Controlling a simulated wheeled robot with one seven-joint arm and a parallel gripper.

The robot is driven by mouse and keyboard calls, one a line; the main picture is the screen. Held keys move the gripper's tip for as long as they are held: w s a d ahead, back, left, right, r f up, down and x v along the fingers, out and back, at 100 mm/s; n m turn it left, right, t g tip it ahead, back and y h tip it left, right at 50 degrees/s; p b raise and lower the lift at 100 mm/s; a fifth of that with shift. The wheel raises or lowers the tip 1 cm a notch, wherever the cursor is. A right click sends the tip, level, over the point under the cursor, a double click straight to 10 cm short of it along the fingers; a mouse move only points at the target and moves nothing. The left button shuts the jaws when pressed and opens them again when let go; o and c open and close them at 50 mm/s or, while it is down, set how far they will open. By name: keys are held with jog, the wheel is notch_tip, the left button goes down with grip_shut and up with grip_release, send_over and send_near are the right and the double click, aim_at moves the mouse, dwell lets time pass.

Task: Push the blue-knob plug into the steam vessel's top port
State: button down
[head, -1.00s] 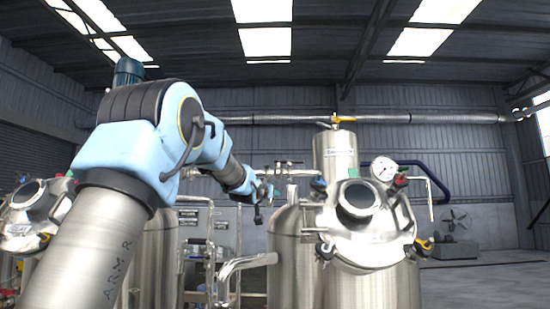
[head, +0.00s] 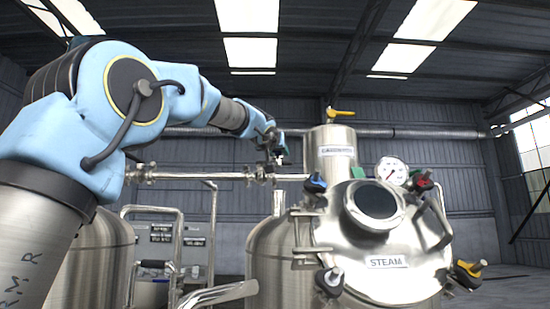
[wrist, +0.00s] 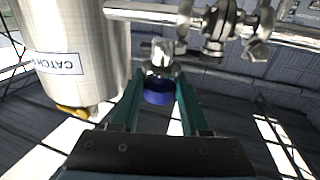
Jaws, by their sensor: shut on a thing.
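My gripper (wrist: 159,82) is shut on the blue-knob plug (wrist: 159,96), between two green fingers in the wrist view. The plug's metal part shows beyond the blue knob. In the head view my gripper (head: 277,152) is in the air, up and left of the steam vessel (head: 385,285), and the plug is too small there to make out clearly. The steam vessel is steel, with a STEAM label and a dark round sight glass (head: 377,205) on its sloped lid. I cannot tell which opening is its top port.
A steel catch vessel (head: 333,160) with a yellow handle stands behind the steam vessel; it is close at left in the wrist view (wrist: 75,35). A horizontal pipe (head: 215,176) runs behind my gripper. A gauge (head: 391,171) and coloured-knob fittings crowd the lid. Another steel tank (head: 262,245) stands left.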

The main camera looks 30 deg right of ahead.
jog(key=shift+s, duration=0.1)
dwell(0.3)
jog(key=shift+s+a+f+b, duration=0.1)
jog(key=shift+s+f+b, duration=0.1)
jog(key=shift+b, duration=0.25)
notch_tip(320, 180, down, 5)
jog(key=b, duration=0.5)
jog(key=shift+f+b, duration=0.2)
jog(key=shift+b, duration=0.15)
jog(key=shift+f+b, duration=2.05)
jog(key=shift+b, duration=0.45)
dwell(1.0)
jog(key=shift+c, duration=1.6)
grip_release()
jog(key=shift+a, duration=0.1)
jog(key=b+v, duration=0.4)
jog(key=v, duration=0.6)
jog(key=shift+s+a, duration=0.2)
jog(key=shift+s, duration=0.05)
